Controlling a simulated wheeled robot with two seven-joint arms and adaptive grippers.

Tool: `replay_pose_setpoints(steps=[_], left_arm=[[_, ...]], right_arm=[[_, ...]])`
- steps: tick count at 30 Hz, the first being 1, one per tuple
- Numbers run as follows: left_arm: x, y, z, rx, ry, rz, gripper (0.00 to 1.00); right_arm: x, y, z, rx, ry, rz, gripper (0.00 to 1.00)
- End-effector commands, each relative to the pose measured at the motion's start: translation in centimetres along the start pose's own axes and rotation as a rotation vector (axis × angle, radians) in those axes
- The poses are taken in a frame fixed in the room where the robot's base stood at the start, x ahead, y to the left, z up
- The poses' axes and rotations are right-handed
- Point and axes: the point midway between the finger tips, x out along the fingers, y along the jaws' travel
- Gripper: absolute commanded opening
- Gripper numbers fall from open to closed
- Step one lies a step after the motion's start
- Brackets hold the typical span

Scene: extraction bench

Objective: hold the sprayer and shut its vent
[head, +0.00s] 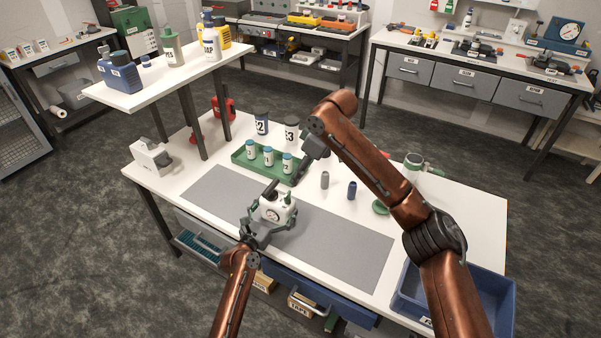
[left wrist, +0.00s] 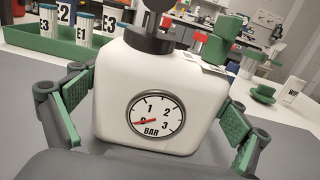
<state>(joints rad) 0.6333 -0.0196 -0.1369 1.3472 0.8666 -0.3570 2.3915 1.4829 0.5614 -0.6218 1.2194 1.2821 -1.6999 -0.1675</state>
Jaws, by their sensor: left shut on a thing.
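The sprayer (head: 274,209) is a white tank standing on the grey mat, with a dark collar and pump handle on top. In the left wrist view the sprayer (left wrist: 155,85) fills the middle, and its gauge (left wrist: 157,115) has a red needle near 0. A green knob (left wrist: 223,40), which looks like the vent, rises at its top right; whether it is open or shut I cannot tell. My left gripper (head: 267,225) is shut on the tank, green pads on both sides. My right gripper (head: 302,172) is above and behind the sprayer, by the green tray; its fingers are unclear.
The green tray (head: 240,157) holds several small blue-lidded bottles behind the sprayer. Larger jars stand behind it. Grey (head: 325,180) and blue (head: 352,190) cylinders and a green disc (head: 380,207) are to the right. A blue bin (head: 497,290) is at front right. The mat's right part is clear.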

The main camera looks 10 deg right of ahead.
Motion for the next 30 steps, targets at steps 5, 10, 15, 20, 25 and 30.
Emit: replay_pose_setpoints(steps=[5, 10, 15, 20, 25, 30], left_arm=[[0.0, 0.0, 0.0, -0.001, 0.0, 0.0, 0.96], [0.0, 0.0, 0.0, -0.001, 0.0, 0.0, 1.0], [0.0, 0.0, 0.0, 0.0, 0.0, 0.0, 1.0], [-1.0, 0.0, -0.1, -0.002, 0.0, 0.0, 1.0], [-4.0, 0.0, -0.1, -0.003, -0.001, 0.002, 1.0], [-7.6, 0.0, -0.1, -0.002, 0.0, 0.002, 1.0]], right_arm=[[0.0, 0.0, 0.0, 0.0, 0.0, 0.0, 0.46], [0.1, 0.0, 0.0, 0.0, 0.0, 0.0, 0.46], [0.1, 0.0, 0.0, 0.0, 0.0, 0.0, 0.46], [0.1, 0.0, 0.0, 0.0, 0.0, 0.0, 0.46], [0.1, 0.0, 0.0, 0.0, 0.0, 0.0, 0.46], [0.1, 0.0, 0.0, 0.0, 0.0, 0.0, 0.46]])
